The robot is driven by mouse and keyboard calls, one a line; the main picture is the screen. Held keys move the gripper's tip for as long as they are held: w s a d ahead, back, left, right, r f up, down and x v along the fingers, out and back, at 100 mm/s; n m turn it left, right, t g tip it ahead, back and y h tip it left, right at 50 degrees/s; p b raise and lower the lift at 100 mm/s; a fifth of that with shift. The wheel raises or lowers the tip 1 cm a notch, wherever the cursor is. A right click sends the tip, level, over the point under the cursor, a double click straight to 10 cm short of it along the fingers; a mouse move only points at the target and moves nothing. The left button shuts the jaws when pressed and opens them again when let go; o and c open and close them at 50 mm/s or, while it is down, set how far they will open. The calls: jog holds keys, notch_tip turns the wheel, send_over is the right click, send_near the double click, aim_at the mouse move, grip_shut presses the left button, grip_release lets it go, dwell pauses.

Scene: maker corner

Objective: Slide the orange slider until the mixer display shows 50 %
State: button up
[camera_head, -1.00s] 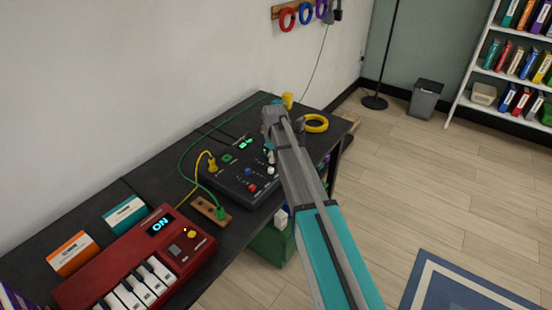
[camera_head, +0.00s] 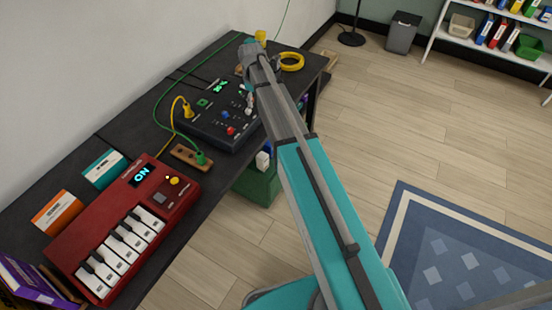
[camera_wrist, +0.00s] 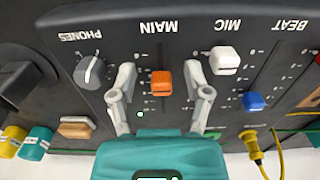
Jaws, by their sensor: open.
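The orange slider (camera_wrist: 161,82) sits on the MAIN track of the dark mixer (camera_wrist: 180,40), whose labels appear upside down in the wrist view. My gripper (camera_wrist: 160,90) is open, with one finger on each side of the orange slider and small gaps visible at both sides. In the head view the mixer (camera_head: 200,127) stands on the black bench, and my arm covers its right part. The orange slider is hidden there. The mixer display (camera_head: 220,87) shows green characters too small to read surely. In the wrist view a lit green strip shows at the bottom edge, partly covered by my gripper.
In the wrist view a white slider (camera_wrist: 224,60), a blue slider (camera_wrist: 253,102) and the grey PHONES knob (camera_wrist: 90,71) are near my fingers. A yellow plug (camera_wrist: 249,138) and its cable are at lower right. A red keyboard (camera_head: 125,225) stands on the bench in the head view.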

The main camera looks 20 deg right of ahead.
jog(key=shift+s+d+r, duration=0.15)
jog(key=shift+s+d, duration=0.15)
jog(key=shift+s, duration=0.1)
jog(key=shift+w+r+p, duration=0.1)
jog(key=shift+r+p, duration=0.8)
jog(key=shift+p, duration=0.15)
notch_tip(320, 180, up, 12)
jog(key=p, duration=1.2)
jog(key=s+d+f+m+b, duration=0.1)
jog(key=s+f+m+b, duration=0.8)
jog(key=s+f+b, duration=1.3)
jog(key=s, duration=0.4)
jog(key=shift+d+f+b, duration=0.15)
jog(key=shift+f+b, duration=0.15)
jog(key=shift+f, duration=0.05)
notch_tip(320, 180, up, 18)
jog(key=p, duration=1.8)
jog(key=shift+r, duration=0.1)
